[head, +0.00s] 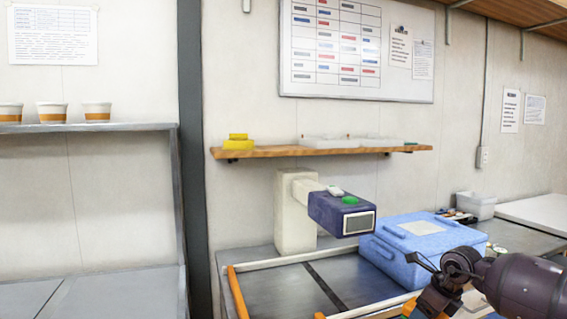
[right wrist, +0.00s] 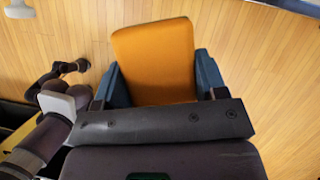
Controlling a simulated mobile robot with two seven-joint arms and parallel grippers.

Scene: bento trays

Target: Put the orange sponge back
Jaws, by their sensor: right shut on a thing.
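The orange sponge (right wrist: 153,62) is a flat block held between the blue fingers of my right gripper (right wrist: 157,66). It sticks out past the fingertips in the right wrist view, with a wooden floor behind it. In the head view my right gripper (head: 428,303) is at the lower right, in front of the blue box, partly cut off by the picture edge. A bit of orange shows there; I cannot tell its outline. My left gripper cannot be made out in either view.
A lidded blue box (head: 400,262) stands on the grey work surface behind my right gripper. A purple device with a screen (head: 328,208) is left of it. A wooden wall shelf (head: 280,153) holds yellow blocks (head: 237,143) and white trays (head: 345,142). Cups (head: 52,113) stand far left.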

